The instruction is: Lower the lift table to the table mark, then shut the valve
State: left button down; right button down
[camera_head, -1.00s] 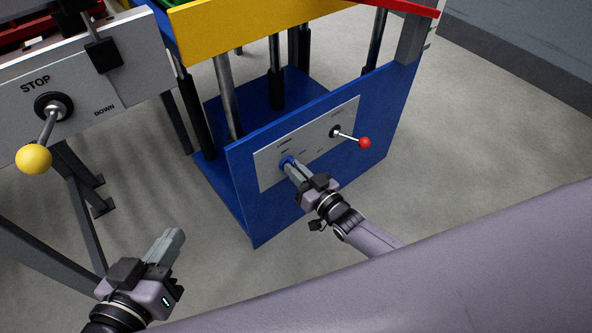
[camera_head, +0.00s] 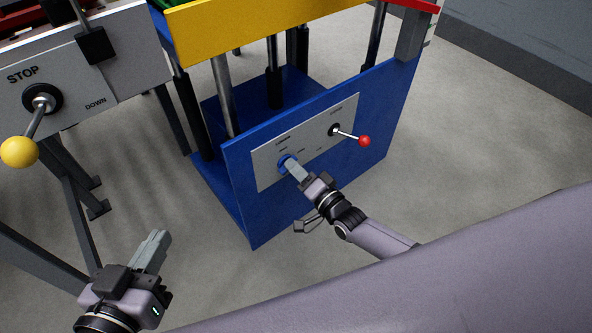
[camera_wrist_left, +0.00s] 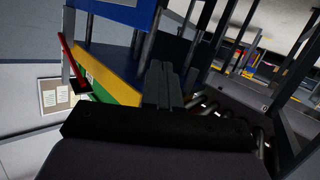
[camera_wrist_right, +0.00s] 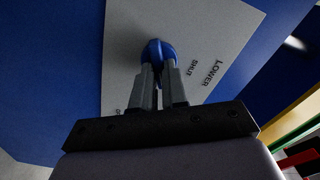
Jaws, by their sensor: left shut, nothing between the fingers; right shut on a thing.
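The lift table has a blue body (camera_head: 235,205) with a yellow front edge (camera_head: 250,18) on top, standing on dark and silver posts. A pale panel on its front carries a blue valve knob (camera_head: 287,163) and a red-tipped lever (camera_head: 364,141). My right gripper (camera_head: 292,168) is shut on the blue knob. The right wrist view shows the knob (camera_wrist_right: 158,50) between the fingertips, with "LOWER" and "SHUT" printed beside it. My left gripper (camera_head: 158,240) is shut and empty, low at the left, apart from everything.
A grey panel (camera_head: 70,85) at the left reads "STOP" and "DOWN" and has a yellow-balled lever (camera_head: 19,152). Dark legs stand below it. The grey floor (camera_head: 470,130) right of the lift table is clear. A red and white edge shows at the lift table's top right.

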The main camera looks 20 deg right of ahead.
pick_arm(q)
jog(key=shift+s+a+t+b, duration=0.2)
jog(key=shift+t+b, duration=0.1)
jog(key=shift+b, duration=0.05)
pick_arm(e)
jog(key=shift+f+m, duration=0.15)
jog(key=shift+m, duration=1.05)
pick_arm(q)
jog(key=shift+r, duration=0.2)
pick_arm(e)
jog(key=shift+m, duration=0.3)
pick_arm(q)
jog(key=shift+a, duration=0.1)
pick_arm(e)
jog(key=c, duration=1.2)
grip_release()
pick_arm(q)
jog(key=shift+f, duration=0.2)
pick_arm(e)
jog(key=shift+o, duration=0.2)
jog(key=shift+s, duration=0.1)
